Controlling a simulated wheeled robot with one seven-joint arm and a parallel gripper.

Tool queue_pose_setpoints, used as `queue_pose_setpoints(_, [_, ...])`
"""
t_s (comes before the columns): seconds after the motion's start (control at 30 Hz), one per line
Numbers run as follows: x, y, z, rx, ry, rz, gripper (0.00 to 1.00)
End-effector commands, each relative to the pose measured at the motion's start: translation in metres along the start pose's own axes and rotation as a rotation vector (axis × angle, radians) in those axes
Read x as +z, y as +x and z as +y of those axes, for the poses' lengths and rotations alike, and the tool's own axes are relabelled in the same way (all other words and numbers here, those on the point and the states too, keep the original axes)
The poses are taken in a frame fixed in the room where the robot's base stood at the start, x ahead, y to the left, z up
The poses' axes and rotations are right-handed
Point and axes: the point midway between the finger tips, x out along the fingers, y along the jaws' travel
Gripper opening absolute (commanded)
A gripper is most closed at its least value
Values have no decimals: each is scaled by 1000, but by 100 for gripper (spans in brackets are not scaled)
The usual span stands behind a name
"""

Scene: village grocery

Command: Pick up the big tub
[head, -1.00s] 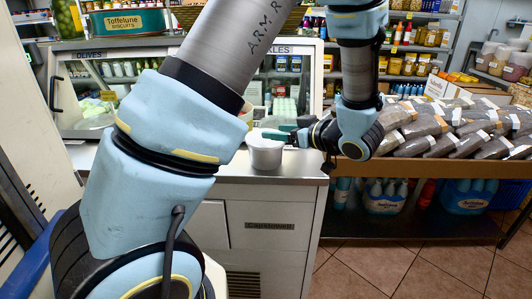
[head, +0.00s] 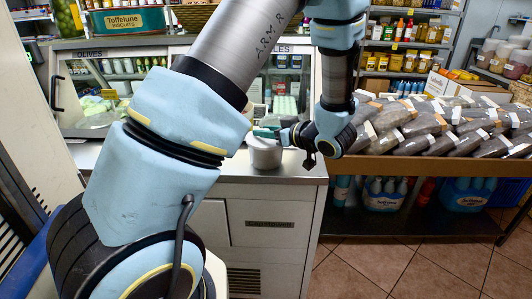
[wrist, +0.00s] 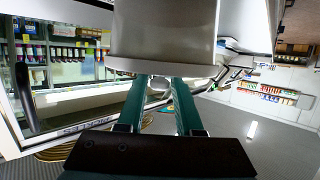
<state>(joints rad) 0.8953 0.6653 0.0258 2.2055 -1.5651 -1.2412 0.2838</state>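The big tub, a plain grey-white round tub (head: 265,153), stands on the steel counter near its front right corner in the head view. In the wrist view a large pale grey cylinder with a rim (wrist: 165,38), apparently the same tub, fills the top middle. My gripper (head: 266,132) comes in from the right, its teal fingers level with the tub's top edge. In the wrist view my gripper (wrist: 158,82) shows two fingers with a clear gap, their tips at the tub's rim. I cannot tell whether they touch it. The tub's far side is hidden.
The steel counter (head: 290,171) has a glass display case (head: 110,92) behind it. To the right, a wooden-edged shelf (head: 400,166) holds many dark packets. My own arm hides much of the counter's left part. Tiled floor (head: 400,265) is clear at lower right.

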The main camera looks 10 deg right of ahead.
Motion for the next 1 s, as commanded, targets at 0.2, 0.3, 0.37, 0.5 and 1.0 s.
queue_pose_setpoints(0.2, [0,0,0,0,0,0,9])
queue_pose_setpoints(0.3, [0,0,0,0,0,0,0])
queue_pose_setpoints(0.37, [0,0,0,0,0,0,0])
queue_pose_setpoints(0.5, [0,0,0,0,0,0,0])
queue_pose_setpoints(1.0, [0,0,0,0,0,0,0])
